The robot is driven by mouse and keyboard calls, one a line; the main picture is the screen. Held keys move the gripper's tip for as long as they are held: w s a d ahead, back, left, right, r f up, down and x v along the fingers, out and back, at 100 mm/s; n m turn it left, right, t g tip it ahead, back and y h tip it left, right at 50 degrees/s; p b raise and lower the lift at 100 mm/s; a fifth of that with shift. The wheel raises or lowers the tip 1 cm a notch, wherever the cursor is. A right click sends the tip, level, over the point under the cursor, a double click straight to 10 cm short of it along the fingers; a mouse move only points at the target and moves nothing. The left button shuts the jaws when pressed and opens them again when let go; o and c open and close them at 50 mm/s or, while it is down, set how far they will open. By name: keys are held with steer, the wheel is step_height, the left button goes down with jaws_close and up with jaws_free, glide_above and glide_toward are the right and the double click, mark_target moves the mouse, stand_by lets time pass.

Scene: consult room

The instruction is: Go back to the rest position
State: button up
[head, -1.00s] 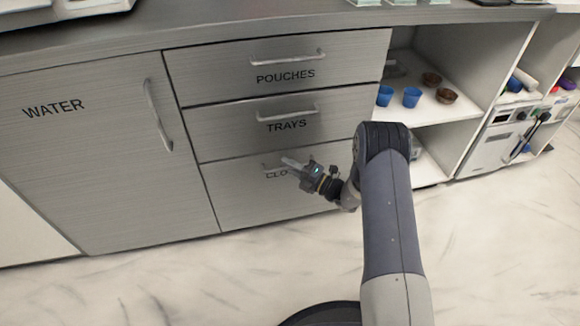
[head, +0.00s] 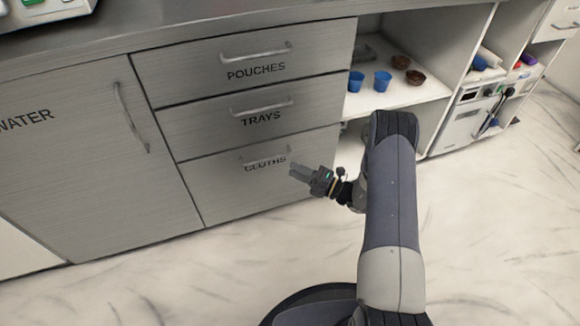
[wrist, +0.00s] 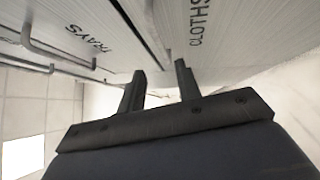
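My gripper (head: 300,173) is in front of the closed drawer labelled CLOTHS (head: 262,190), near the right part of its handle (head: 265,162). In the wrist view my gripper (wrist: 158,90) has its two fingers apart with nothing between them. The fingers point toward the drawer fronts, and the CLOTHS label shows close beyond them. In the head view the fingers look clear of the handle, but the exact gap is hard to tell.
Closed drawers labelled POUCHES (head: 255,72) and TRAYS (head: 260,117) sit above. A WATER cupboard door (head: 70,170) is at left. Blue cups (head: 382,81) and brown bowls (head: 415,77) stand on an open shelf (head: 400,98) at right. The marble floor (head: 480,240) is clear.

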mark_target(262, 161)
steer(key=shift+a, duration=0.1)
steer(key=b+x, duration=0.2)
steer(key=x, duration=0.8)
steer(key=shift+w+a+f+b, duration=0.1)
steer(key=shift+a+f+b, duration=0.05)
steer(key=shift+a+b, duration=0.2)
steer(key=shift+s+d+p, duration=0.25)
steer(key=shift+s+p, duration=0.1)
steer(key=shift+s, duration=0.25)
steer(key=shift+s+d+p, duration=0.2)
steer(key=shift+s+p, duration=0.1)
steer(key=shift+s, duration=0.25)
steer(key=shift+s+d+f, duration=0.1)
steer(key=shift+s, duration=0.5)
